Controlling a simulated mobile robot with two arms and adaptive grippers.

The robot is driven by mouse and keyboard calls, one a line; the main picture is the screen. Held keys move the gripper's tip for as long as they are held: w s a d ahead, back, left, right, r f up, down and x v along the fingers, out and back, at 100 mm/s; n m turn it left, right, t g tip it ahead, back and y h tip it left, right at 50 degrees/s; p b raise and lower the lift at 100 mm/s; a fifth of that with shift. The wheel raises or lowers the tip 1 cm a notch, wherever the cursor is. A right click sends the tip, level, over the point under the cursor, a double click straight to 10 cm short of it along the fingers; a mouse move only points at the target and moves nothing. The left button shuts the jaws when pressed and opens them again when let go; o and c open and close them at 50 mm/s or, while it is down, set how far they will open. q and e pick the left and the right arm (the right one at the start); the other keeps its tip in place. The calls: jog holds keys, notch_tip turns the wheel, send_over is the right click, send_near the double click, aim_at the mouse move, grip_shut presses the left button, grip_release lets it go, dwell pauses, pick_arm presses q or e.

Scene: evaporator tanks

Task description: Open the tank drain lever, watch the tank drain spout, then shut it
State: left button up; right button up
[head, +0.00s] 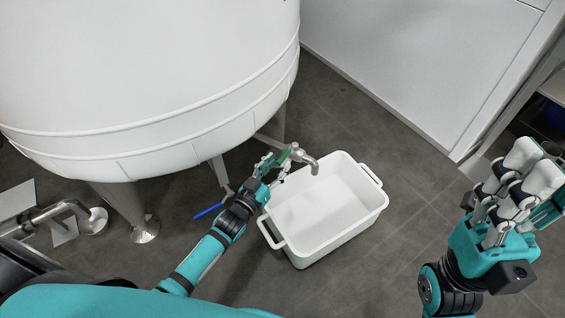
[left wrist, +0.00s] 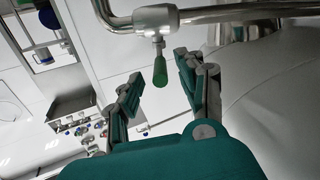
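The large white tank (head: 150,90) fills the upper left of the head view. The metal drain spout (head: 311,163) bends down over a white tub. The green drain lever (head: 284,156) is beside the spout. In the left wrist view the green lever (left wrist: 160,68) hangs from a small valve on a metal pipe (left wrist: 225,13). My left gripper (head: 268,168) is open at the lever. In the left wrist view the lever lies between its spread fingers (left wrist: 158,88), with gaps on both sides. My right gripper (head: 532,168) is open and empty at the far right.
The white tub (head: 345,237) with two handles stands on the grey floor under the spout. A blue handle (head: 208,211) lies left of my left gripper. A tank leg (head: 143,228) and a bent pipe (head: 55,210) are at left. Floor right of the tub is clear.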

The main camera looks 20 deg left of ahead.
aim_at(283, 159)
pick_arm(q)
jog(key=shift+b+x, duration=0.4)
jog(key=shift+x, duration=1.25)
grip_shut()
